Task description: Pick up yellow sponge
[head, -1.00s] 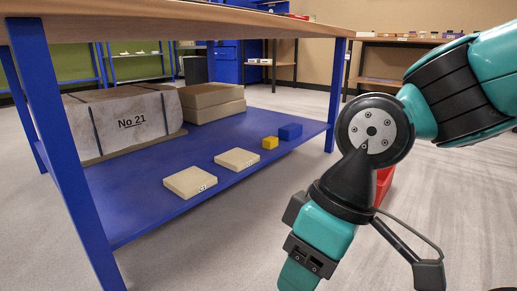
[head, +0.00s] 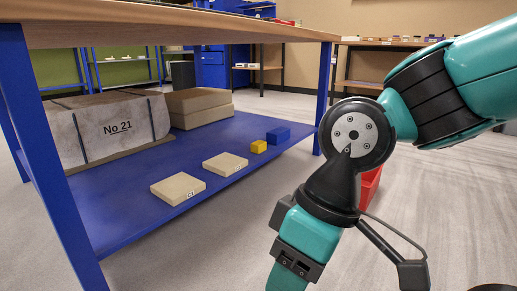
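A small yellow sponge (head: 259,146) lies on the blue lower shelf (head: 137,218) of a workbench. It sits just left of a blue block (head: 278,135) and behind a flat beige box (head: 225,164). My arm hangs in the right part of the head view, to the right of the shelf and nearer to me than the sponge. The end of the arm runs off the bottom edge, so my gripper's fingertips are out of view. The sponge is unobstructed.
A second flat beige box (head: 178,189) lies nearer on the shelf. A large wrapped block marked No 21 (head: 112,128) and stacked beige boxes (head: 199,107) stand behind. The wooden tabletop (head: 180,29) overhangs the shelf, with blue legs (head: 324,98). A red object (head: 370,186) shows behind my arm.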

